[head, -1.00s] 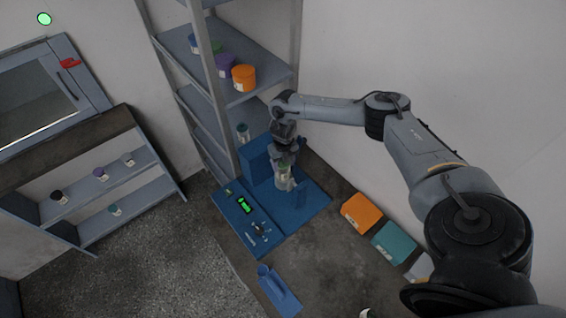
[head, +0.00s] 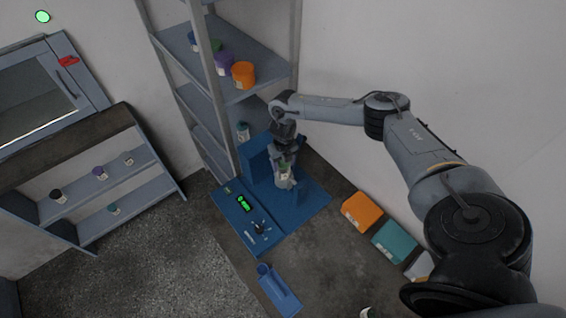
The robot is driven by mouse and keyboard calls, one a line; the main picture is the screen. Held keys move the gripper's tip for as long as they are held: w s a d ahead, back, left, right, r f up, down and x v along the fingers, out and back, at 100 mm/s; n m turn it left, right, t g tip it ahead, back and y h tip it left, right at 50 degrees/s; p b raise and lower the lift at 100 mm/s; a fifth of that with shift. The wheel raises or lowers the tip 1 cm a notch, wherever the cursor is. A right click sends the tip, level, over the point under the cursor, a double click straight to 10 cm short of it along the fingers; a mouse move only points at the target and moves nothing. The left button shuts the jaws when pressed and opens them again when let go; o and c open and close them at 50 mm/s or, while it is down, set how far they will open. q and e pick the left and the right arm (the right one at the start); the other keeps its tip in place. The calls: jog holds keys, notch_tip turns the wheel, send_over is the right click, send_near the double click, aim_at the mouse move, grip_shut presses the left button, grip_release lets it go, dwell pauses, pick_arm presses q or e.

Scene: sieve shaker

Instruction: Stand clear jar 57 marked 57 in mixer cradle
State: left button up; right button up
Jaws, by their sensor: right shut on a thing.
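A clear jar (head: 285,181) with something green inside and a pale label is upright at the blue mixer (head: 312,205). The number on its label is too small to read. My right gripper (head: 284,163) comes down from above and is shut on the jar's top. The jar is over the mixer's blue bed, beside the taller blue block; I cannot tell whether its base touches the cradle. The mixer's sloped front panel (head: 236,208) has a lit green display and a dark knob. My left gripper is not in view.
A tall shelf rack (head: 203,50) with coloured jars stands behind the mixer. Orange (head: 361,212) and teal (head: 394,241) boxes lie to the right. A blue scoop-like holder (head: 279,289) lies in front. A low shelf (head: 130,179) with small jars is at left.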

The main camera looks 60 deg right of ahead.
jog(key=shift+f+b, duration=0.45)
jog(key=shift+f, duration=0.2)
jog(key=shift+f, duration=0.3)
dwell(0.4)
jog(key=shift+f+b, duration=0.65)
jog(key=shift+b, duration=0.05)
dwell(0.5)
jog(key=o, duration=1.1)
jog(key=shift+c, duration=0.2)
jog(key=o, duration=0.5)
jog(key=shift+a, duration=0.1)
jog(key=shift+c, duration=0.2)
